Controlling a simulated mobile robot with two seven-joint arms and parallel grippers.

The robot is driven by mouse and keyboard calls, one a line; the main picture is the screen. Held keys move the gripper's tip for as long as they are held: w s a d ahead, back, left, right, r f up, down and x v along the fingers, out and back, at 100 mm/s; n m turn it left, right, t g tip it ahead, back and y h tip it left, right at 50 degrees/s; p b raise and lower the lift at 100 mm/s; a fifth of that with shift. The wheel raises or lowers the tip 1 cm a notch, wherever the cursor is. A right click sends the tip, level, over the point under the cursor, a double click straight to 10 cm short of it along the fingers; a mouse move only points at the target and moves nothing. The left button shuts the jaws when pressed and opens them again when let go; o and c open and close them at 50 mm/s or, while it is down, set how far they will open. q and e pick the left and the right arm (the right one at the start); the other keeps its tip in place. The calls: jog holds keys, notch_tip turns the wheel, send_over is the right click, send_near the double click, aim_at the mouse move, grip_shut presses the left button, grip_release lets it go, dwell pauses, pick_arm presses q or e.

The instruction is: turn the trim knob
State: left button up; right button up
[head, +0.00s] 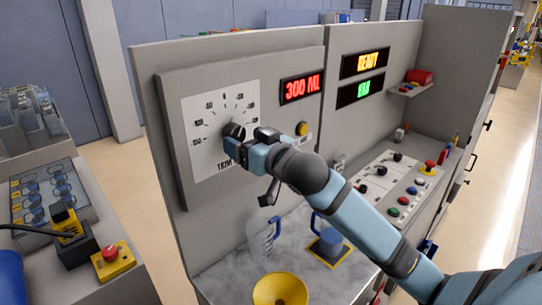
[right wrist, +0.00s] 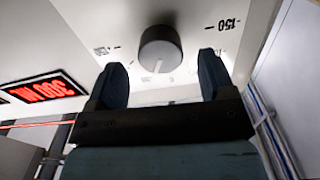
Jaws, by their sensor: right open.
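The trim knob (head: 234,131) is a dark round knob on a white dial plate (head: 205,110) with numbers around it. In the right wrist view the knob (right wrist: 161,49) has a pale pointer line and stands just beyond the fingertips. My right gripper (head: 232,146) is at the dial, close to the knob. In the right wrist view its two fingers (right wrist: 162,75) are spread apart with nothing between them, and the knob is ahead of the gap. In the head view the gripper covers part of the dial's right side. My left gripper is not in view.
A red "300 ML" display (head: 301,86) and yellow button (head: 302,129) are right of the dial. Below stand a clear jug (head: 262,243), a jug with blue liquid (head: 328,238) and a yellow funnel (head: 280,290). A control panel (head: 392,187) with buttons is at right.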

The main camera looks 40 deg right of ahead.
jog(key=s+d+p, duration=0.1)
jog(key=s+p, duration=0.3)
jog(key=s, duration=0.6)
jog(key=shift+d+p, duration=0.2)
jog(key=shift+p, duration=0.2)
jog(key=shift+s, duration=0.1)
